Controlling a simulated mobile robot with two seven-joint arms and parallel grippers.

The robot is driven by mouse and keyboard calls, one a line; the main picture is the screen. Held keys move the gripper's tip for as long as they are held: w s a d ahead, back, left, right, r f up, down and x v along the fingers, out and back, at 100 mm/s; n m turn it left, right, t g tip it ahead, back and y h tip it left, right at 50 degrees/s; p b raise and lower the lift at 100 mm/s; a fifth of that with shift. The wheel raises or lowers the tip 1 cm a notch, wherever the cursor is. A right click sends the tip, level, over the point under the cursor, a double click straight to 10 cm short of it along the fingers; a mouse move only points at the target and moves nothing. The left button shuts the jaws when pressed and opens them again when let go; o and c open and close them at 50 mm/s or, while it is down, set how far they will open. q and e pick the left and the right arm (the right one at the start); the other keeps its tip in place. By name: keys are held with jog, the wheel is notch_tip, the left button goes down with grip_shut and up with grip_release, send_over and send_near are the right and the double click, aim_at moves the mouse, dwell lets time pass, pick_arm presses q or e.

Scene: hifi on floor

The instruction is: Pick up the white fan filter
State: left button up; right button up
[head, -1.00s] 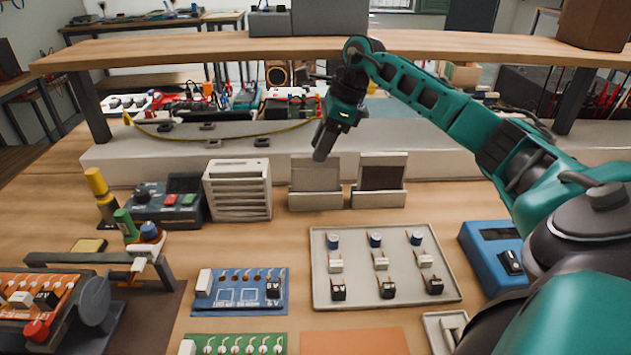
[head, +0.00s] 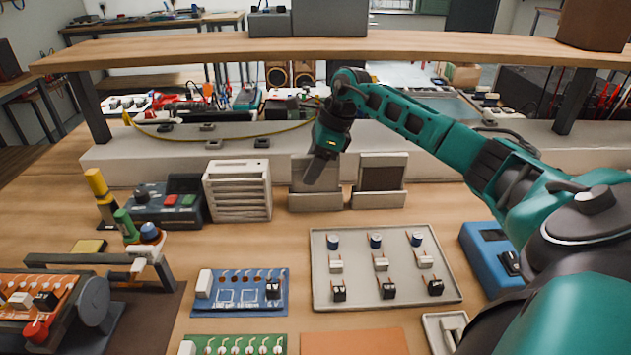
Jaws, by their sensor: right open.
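A pale, flat filter panel (head: 301,184) stands upright in a light holder (head: 315,202) at the back of the bench; it looks like the white fan filter. My right gripper (head: 314,172) is just in front of and over its upper part, pointing down, and hides some of it. The gripper is open; the frames do not show whether its fingers touch the panel. A dark panel (head: 382,178) stands in a similar holder to the right. A white slatted box (head: 238,190) stands to the left. My left gripper is not in view.
A wooden shelf (head: 220,50) spans above the back of the bench, behind my right arm. A grey tray (head: 325,290) with small parts, a blue circuit board (head: 240,300) and a blue device (head: 488,240) lie in front. Bare bench lies between holders and tray.

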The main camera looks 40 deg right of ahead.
jog(key=shift+f, duration=0.2)
dwell(0.3)
grip_shut()
